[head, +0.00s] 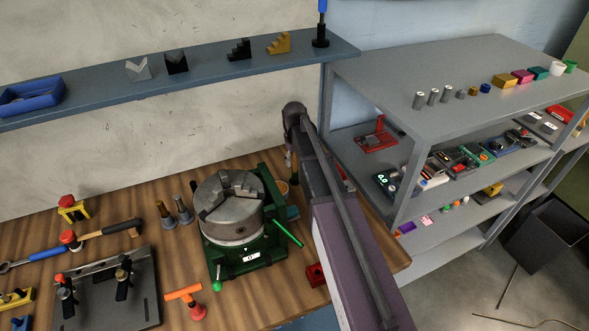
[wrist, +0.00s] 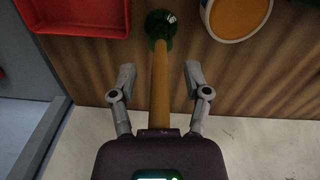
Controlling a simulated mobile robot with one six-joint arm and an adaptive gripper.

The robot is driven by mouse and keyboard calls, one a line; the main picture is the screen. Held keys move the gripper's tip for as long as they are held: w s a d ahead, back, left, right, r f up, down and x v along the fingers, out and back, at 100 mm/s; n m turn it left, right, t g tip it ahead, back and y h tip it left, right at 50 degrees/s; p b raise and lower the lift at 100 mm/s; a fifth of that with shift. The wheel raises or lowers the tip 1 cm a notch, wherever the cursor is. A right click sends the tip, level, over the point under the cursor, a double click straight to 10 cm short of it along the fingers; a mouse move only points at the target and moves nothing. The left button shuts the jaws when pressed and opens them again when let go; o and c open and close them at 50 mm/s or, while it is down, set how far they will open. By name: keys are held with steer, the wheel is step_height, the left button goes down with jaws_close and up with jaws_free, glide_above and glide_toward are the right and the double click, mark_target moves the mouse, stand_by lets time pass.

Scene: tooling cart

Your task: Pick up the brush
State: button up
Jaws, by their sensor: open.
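The brush has a light wooden handle (wrist: 160,85) and a dark green, rounded end, and it shows at the middle of the wrist view. My gripper (wrist: 157,78) is open, with one finger on each side of the handle. A gap shows between the handle and each finger. The lower end of the handle is hidden behind the gripper body. In the head view my gripper (head: 291,165) points down behind the chuck, and the brush there is mostly hidden by my arm.
A round tub with orange contents (wrist: 236,15) is right of the brush, and a red bin (wrist: 75,30) is to its left. The wall is close by. The lathe chuck (head: 232,212) with its green base stands left of my arm. A grey shelf (head: 450,75) stands at right.

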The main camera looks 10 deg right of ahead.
stand_by(0.5)
jaws_close()
